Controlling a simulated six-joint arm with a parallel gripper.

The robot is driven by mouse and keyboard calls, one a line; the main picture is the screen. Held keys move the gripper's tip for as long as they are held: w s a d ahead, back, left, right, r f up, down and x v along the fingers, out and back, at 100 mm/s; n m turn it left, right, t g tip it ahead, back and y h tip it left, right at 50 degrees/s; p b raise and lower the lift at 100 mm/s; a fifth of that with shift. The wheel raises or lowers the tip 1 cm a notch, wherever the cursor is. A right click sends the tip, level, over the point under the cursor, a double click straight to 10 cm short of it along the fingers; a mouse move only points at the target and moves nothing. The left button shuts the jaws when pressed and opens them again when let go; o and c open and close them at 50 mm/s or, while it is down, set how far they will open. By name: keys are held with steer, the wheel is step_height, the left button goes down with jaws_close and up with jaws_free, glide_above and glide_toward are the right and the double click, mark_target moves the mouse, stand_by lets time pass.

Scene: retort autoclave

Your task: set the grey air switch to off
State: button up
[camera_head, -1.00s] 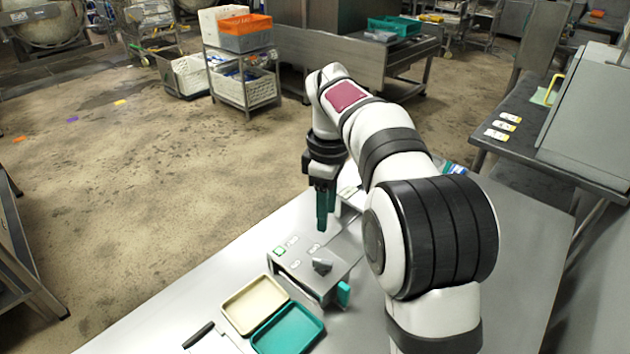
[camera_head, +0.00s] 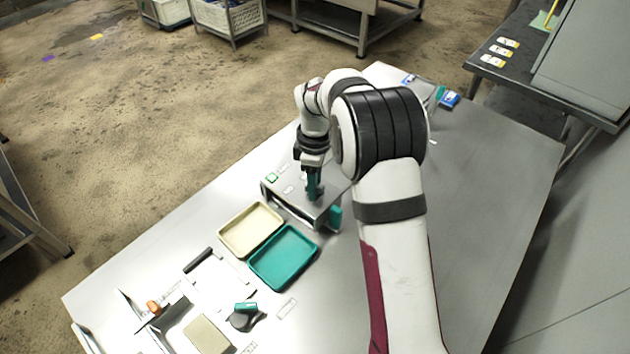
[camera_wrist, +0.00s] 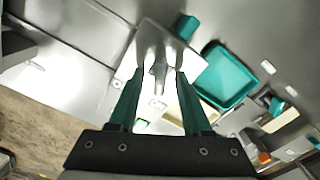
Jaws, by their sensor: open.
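The grey switch (camera_wrist: 158,70) is a small raised lever on top of a metal control box (camera_head: 283,197). In the wrist view it shows between and just beyond my two green fingertips. My gripper (camera_head: 313,190) points down over the box, and its fingers hide most of the switch in the head view. The fingers are apart, one on each side of the switch; I cannot tell whether either touches it. Small white labels lie on the box top, with a green-framed one (camera_head: 272,177) at its left corner.
A teal block (camera_head: 335,216) sticks out at the box's right side. A cream tray (camera_head: 251,230) and a teal tray (camera_head: 284,257) lie in front of the box. Tools and a cutting board (camera_head: 208,335) are nearer.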

jaws_close()
steer(key=shift+m, duration=0.4)
steer(key=m, duration=0.4)
steer(key=shift+m, duration=0.4)
steer(key=m, duration=0.5)
steer(key=shift+m, duration=0.4)
jaws_free()
step_height(320, 180, up, 16)
stand_by(0.6)
